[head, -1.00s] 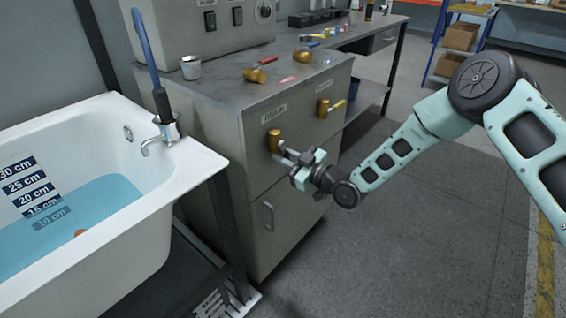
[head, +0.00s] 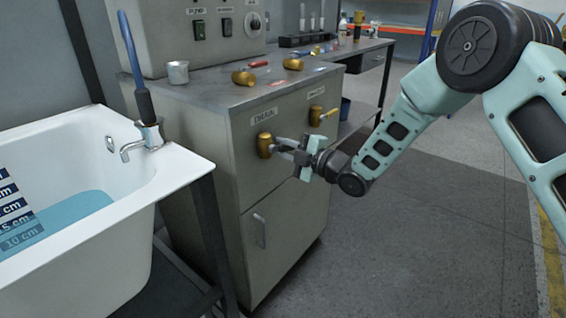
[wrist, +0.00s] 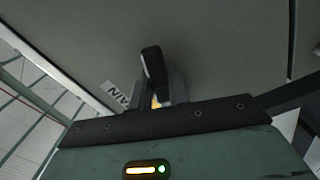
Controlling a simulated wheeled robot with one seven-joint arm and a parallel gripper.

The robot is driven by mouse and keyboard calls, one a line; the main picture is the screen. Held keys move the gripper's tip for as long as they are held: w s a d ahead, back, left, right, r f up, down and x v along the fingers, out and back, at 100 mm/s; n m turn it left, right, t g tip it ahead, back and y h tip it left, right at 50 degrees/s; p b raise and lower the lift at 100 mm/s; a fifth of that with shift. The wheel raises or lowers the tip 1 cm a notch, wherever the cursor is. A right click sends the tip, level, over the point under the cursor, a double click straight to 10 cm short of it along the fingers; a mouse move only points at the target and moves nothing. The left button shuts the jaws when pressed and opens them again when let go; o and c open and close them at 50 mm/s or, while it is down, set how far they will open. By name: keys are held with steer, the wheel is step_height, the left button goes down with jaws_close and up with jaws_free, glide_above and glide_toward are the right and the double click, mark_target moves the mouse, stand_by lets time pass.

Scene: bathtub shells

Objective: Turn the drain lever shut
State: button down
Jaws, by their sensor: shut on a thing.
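The drain valve (head: 265,146) is a brass body on the front of the grey cabinet, under a label reading DRAIN (head: 266,115). My gripper (head: 283,146) reaches it from the right, with its fingers shut on the drain lever. The fingers hide most of the lever, so its angle is hard to tell. In the wrist view a small yellow piece of the lever (wrist: 155,101) shows between the dark fingers, beside the partly hidden label. The white bathtub (head: 185,168) at left holds blue water (head: 75,212), near the 10 cm mark.
A second brass valve (head: 316,115) with a yellow lever sits to the right on the same cabinet. Open floor (head: 400,250) lies to the right.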

steer(key=shift+w+d+r+n+b, duration=0.1)
steer(key=shift+r+n+b, duration=0.3)
steer(key=shift+n+b, duration=0.6)
steer(key=shift+d+r+n+b, duration=0.1)
steer(key=shift+r+n+b, duration=0.25)
steer(key=shift+n+b, duration=0.6)
steer(key=c, duration=1.3)
jaws_free()
steer(key=shift+r, duration=0.1)
steer(key=p+v, duration=0.1)
steer(key=v, duration=1.6)
steer(key=shift+d, duration=0.1)
